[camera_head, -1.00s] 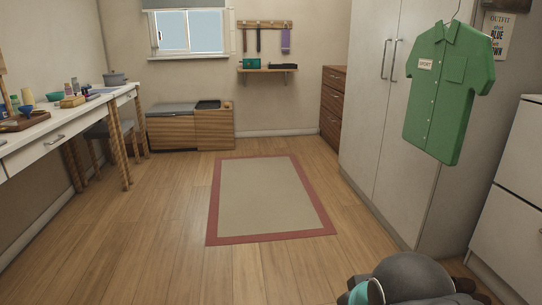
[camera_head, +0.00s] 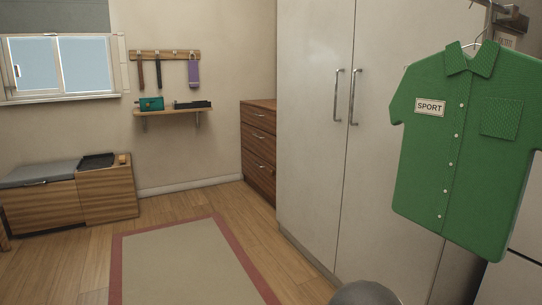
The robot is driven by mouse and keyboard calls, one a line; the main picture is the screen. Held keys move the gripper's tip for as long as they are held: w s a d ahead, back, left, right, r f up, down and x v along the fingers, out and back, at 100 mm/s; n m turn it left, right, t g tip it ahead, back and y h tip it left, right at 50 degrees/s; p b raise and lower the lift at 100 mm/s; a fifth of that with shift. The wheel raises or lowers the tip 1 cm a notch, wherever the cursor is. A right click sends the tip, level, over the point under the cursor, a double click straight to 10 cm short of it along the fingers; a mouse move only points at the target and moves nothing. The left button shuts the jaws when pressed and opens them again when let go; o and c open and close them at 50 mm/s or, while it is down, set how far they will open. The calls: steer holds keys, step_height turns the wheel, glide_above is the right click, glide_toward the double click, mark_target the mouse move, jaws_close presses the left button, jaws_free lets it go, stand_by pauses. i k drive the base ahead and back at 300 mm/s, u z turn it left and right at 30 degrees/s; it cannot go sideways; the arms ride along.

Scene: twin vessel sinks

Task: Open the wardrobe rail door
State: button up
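A tall white wardrobe (camera_head: 310,130) with two doors stands right of the middle. Both doors are shut. Two vertical metal handles, the left handle (camera_head: 337,95) and the right handle (camera_head: 354,97), sit side by side along the seam between the doors. A green shirt (camera_head: 440,190) with a "SPORT" label hangs in front of the wardrobe's right side and hides part of it. A grey rounded part of my own body shows at the bottom edge. My gripper is not in view.
A brown drawer chest (camera_head: 258,145) stands left of the wardrobe. A rug (camera_head: 185,262) with a red border lies on open floor before it. A bench (camera_head: 70,195) stands under the window. A wall shelf (camera_head: 172,111) and hook rail (camera_head: 165,55) are at the back. White furniture stands far right.

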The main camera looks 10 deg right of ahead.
mark_target(316, 40)
steer(key=z, duration=0.6)
steer(key=i, duration=1.6)
steer(key=z, duration=0.7)
